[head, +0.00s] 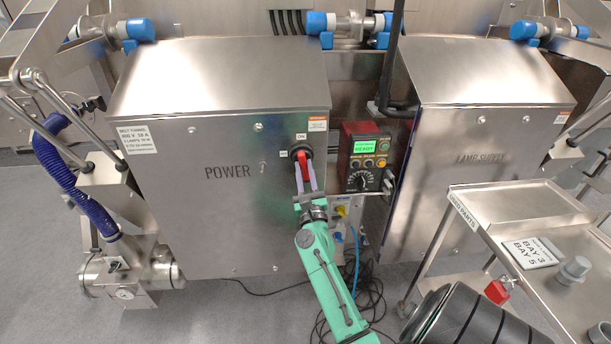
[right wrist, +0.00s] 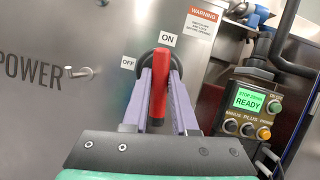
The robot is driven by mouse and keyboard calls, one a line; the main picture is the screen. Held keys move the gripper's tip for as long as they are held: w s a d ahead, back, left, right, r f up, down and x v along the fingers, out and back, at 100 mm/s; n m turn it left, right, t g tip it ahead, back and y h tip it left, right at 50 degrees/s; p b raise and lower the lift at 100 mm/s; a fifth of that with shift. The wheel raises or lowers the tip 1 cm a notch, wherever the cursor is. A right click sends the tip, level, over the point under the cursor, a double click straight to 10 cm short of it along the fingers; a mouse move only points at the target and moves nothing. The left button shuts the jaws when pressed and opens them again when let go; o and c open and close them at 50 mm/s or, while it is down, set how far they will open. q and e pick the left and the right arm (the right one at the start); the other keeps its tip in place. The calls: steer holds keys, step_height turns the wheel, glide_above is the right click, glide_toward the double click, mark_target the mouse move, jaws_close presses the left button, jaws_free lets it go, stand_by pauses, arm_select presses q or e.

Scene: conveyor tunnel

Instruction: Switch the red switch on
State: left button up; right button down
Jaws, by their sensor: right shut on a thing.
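The red switch (head: 304,165) is a red handle on a black round base on the front of the POWER cabinet (head: 215,210). Its ON label (head: 300,137) is above and its OFF label (head: 284,154) is to the left. In the right wrist view the red switch (right wrist: 158,92) stands nearly upright, its top close below the ON label (right wrist: 168,39). The OFF label (right wrist: 128,63) is at its upper left. My right gripper (right wrist: 160,85) is shut on the red handle, one lavender finger on each side. My left gripper is not in view.
A red control box (head: 364,157) with a green READY display and a black knob sits just right of the switch. The LAMP SUPPLY cabinet (head: 480,170) stands further right, with a steel cart (head: 510,205) before it. Black cables (head: 370,295) lie on the floor below.

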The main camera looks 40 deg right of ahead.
steer(key=shift+a+m+g+h+b, duration=0.1)
steer(key=shift+m+g+h+b, duration=0.4)
steer(key=shift+m, duration=1)
steer(key=shift+w+h, duration=0.1)
steer(key=shift+h, duration=0.2)
steer(key=c, duration=0.7)
jaws_free()
steer(key=b+v, duration=0.4)
steer(key=v, duration=1)
steer(key=shift+s+b, duration=0.25)
steer(key=shift+b, duration=0.15)
steer(key=shift+a+f, duration=0.15)
